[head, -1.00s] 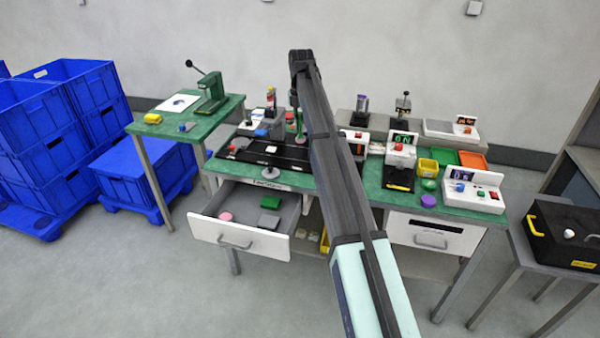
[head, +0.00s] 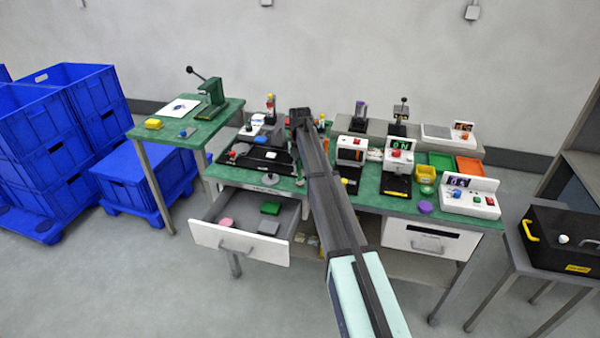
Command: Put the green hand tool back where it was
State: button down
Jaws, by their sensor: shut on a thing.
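My arm crosses the middle of the head view, and its far end is low over the green workbench (head: 375,202). My gripper (head: 296,158) points down there, mostly hidden by my arm. It is shut on the green hand tool (head: 299,181), of which only a small part shows, close to the right end of the black board (head: 238,167). I cannot tell whether the tool touches the bench.
An open drawer (head: 230,243) with pink, green and grey pieces juts out at the front left. Several small devices stand right of my arm, with a yellow bin (head: 426,174) among them. Blue crates (head: 75,130) stand far left; a black case (head: 566,240) is at right.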

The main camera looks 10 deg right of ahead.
jog(key=shift+f, duration=0.95)
jog(key=shift+f, duration=0.15)
jog(key=c, duration=1.1)
grip_release()
jog(key=shift+c, duration=0.2)
notch_tip(320, 180, up, 12)
jog(key=shift+r+b, duration=0.15)
jog(key=shift+b, duration=0.95)
